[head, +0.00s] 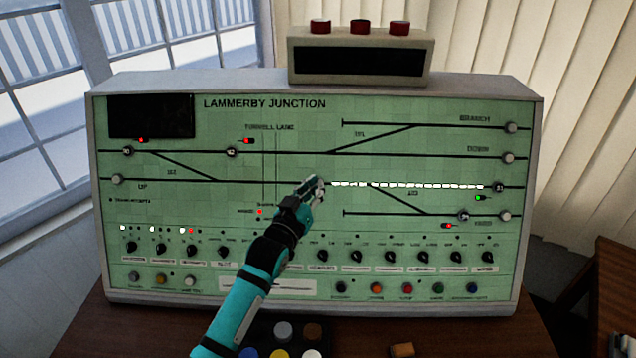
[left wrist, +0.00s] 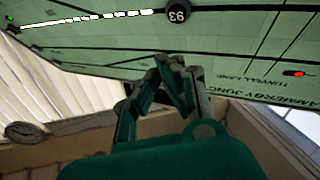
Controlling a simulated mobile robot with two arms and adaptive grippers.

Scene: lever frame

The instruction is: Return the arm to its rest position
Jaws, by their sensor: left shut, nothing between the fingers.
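My left gripper (head: 314,190) is shut and empty in front of the middle of the green signal panel (head: 290,215), at the left end of a lit white track strip (head: 405,186). My teal arm reaches up to it from the bottom of the head view. In the left wrist view the closed fingers (left wrist: 178,68) point at the panel, near a round numbered knob (left wrist: 177,12) at the left end of the same strip. The head view hides this knob behind the gripper. I cannot tell whether the fingertips touch the panel. My right gripper is not in view.
A box with three red buttons (head: 360,27) stands on the panel's top. Rows of black rotary knobs (head: 356,257) and coloured push buttons (head: 407,289) line the lower panel. The wooden desk (head: 150,335) holds round coloured pieces and a small brown block (head: 402,349).

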